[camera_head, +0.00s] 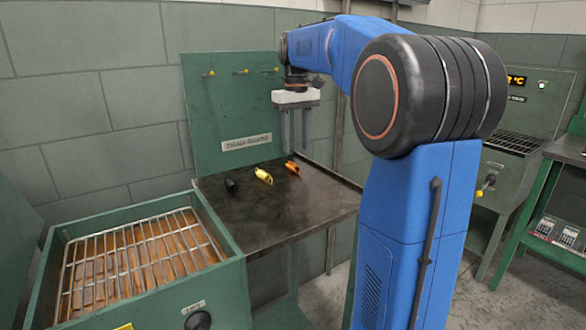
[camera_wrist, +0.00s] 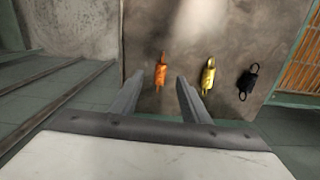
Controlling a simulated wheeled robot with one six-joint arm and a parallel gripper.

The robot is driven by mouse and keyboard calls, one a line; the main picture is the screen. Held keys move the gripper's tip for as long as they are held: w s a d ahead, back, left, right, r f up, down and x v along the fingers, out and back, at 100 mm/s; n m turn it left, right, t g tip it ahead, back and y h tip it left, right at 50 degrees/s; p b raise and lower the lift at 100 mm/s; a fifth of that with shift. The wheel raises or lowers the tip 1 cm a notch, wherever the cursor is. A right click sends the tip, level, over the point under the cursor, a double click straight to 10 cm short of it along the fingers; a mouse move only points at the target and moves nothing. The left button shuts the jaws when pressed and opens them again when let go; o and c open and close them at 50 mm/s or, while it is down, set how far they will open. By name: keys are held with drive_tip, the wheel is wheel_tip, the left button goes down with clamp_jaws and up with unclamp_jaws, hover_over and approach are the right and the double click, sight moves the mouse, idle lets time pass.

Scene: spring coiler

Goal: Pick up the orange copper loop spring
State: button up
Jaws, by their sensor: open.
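The orange copper loop spring (camera_head: 292,167) lies on a dark metal table (camera_head: 307,205), at the right end of a row of three springs. In the wrist view the orange spring (camera_wrist: 161,73) shows beyond my fingertips, a little left of the middle between them. My gripper (camera_head: 295,146) hangs above the table with its fingers pointing down. It is open and empty, and the fingertips (camera_wrist: 160,80) are apart from the spring. None of the orange spring is hidden in the wrist view.
A yellow spring (camera_head: 263,175) and a black spring (camera_head: 231,185) lie beside it to the left. A green back panel with pegs (camera_head: 228,100) stands behind the table. A green box with a wire rack (camera_head: 140,262) is at the left. The front of the table is clear.

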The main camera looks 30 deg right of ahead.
sight(293, 167)
drive_tip(key=shift+w+a+f, duration=0.1)
drive_tip(key=shift+w+f, duration=0.05)
drive_tip(key=shift+f, duration=3.25)
clamp_jaws()
